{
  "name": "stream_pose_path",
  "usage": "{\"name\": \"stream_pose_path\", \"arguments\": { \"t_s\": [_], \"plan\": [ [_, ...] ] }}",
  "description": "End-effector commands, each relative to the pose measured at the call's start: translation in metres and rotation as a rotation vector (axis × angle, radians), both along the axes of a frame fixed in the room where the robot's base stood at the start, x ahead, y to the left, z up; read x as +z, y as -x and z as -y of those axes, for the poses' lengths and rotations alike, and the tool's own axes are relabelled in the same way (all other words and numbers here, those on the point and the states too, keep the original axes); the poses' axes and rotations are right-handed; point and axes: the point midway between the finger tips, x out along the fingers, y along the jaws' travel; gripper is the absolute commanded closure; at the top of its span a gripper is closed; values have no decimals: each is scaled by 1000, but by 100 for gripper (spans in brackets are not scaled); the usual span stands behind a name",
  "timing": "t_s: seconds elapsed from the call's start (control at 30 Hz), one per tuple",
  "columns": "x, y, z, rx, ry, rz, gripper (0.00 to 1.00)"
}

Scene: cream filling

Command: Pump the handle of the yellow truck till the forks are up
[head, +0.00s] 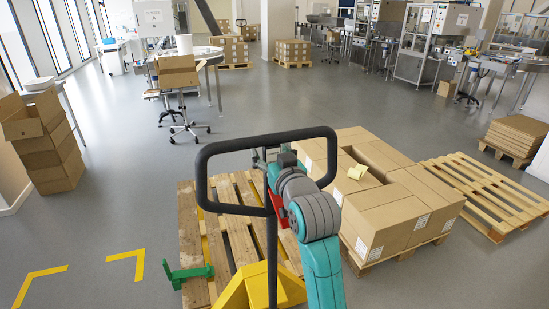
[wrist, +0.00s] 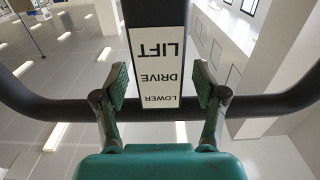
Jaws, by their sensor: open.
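The yellow truck (head: 262,290) stands at the bottom centre of the head view. Its black loop handle (head: 205,180) rises upright on a dark stem (head: 272,265). Its forks are mostly hidden under a wooden pallet; their height cannot be told. The handle's dark bar (wrist: 60,108) crosses the wrist view, with a white label (wrist: 158,75) reading LIFT, DRIVE, LOWER upside down. My gripper (wrist: 160,84) is open, its green fingers on either side of the label and overlapping the bar in view. Contact cannot be told. In the head view my arm partly covers the handle's right side.
The slatted pallet (head: 188,225) lies beyond the truck, with a green bracket (head: 190,273) at its left. A pallet of cartons (head: 405,205) stands close at right, an empty pallet (head: 490,195) beyond. Stacked cartons (head: 45,140) stand far left. Floor at left is clear, with yellow marks (head: 127,262).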

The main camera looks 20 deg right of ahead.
Motion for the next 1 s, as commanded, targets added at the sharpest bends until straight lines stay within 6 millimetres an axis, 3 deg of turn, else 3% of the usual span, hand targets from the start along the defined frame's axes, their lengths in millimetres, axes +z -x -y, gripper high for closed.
{"name": "stream_pose_path", "arguments": {
  "t_s": [0.23,0.5,0.53,0.63,0.67,0.8,1.0],
  "plan": [
    [0,0,0,0,0,0,29],
    [0,0,0,0,0,0,97],
    [0,0,0,0,0,0,100],
    [0,0,0,0,0,0,100],
    [0,0,0,0,0,0,67],
    [0,0,0,0,0,0,100],
    [0,0,0,0,0,1,100]
  ]
}}
